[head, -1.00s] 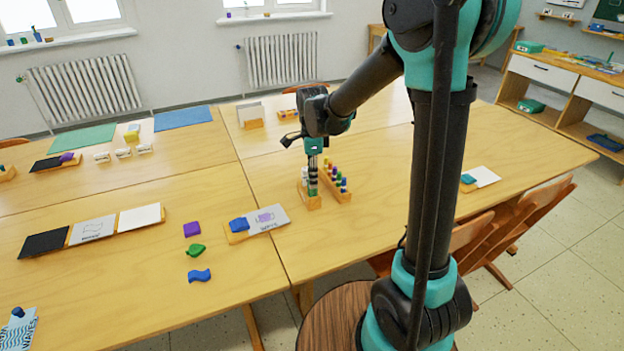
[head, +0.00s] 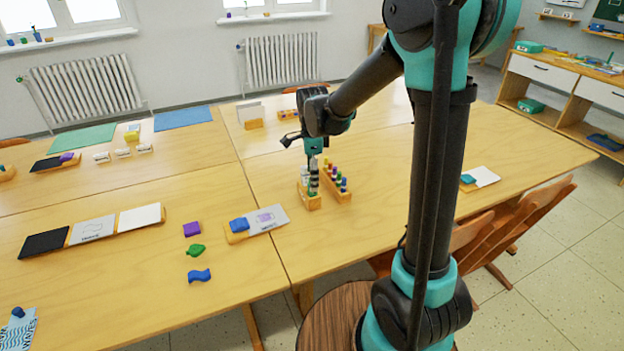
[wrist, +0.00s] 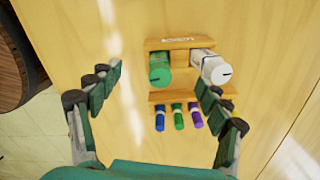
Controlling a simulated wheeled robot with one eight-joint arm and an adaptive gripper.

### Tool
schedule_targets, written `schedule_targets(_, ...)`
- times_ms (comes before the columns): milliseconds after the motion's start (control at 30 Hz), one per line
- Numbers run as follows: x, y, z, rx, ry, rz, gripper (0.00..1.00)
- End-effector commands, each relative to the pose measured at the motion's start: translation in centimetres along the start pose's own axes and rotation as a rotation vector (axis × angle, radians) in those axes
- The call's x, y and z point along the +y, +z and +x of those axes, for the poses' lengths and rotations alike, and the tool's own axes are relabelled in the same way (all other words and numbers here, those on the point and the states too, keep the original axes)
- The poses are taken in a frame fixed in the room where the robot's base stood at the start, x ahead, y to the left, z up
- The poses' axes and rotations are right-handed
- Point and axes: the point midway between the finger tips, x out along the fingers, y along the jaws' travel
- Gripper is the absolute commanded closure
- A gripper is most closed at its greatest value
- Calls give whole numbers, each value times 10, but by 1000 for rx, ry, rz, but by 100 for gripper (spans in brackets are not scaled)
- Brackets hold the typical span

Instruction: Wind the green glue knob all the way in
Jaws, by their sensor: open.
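The green glue knob (wrist: 159,70) is the round green top of a stick seated in a wooden holder (wrist: 180,43). A white glue stick (wrist: 212,68) with a dark line on its top stands beside it to the right. My gripper (wrist: 157,78) is open, one finger left of the green knob and the other right, near the white stick. I see no contact with the green knob. In the head view my gripper (head: 313,172) points down over the holder (head: 309,203); the green knob is hard to make out there.
A card stand with a blue piece (head: 238,225) lies to the left. The table to the right of the racks is mostly clear.

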Motion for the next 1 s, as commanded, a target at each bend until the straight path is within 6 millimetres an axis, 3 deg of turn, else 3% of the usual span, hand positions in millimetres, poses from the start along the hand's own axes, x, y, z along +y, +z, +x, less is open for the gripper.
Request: schedule_targets(1000,0,0,-52,0,0,0,22)
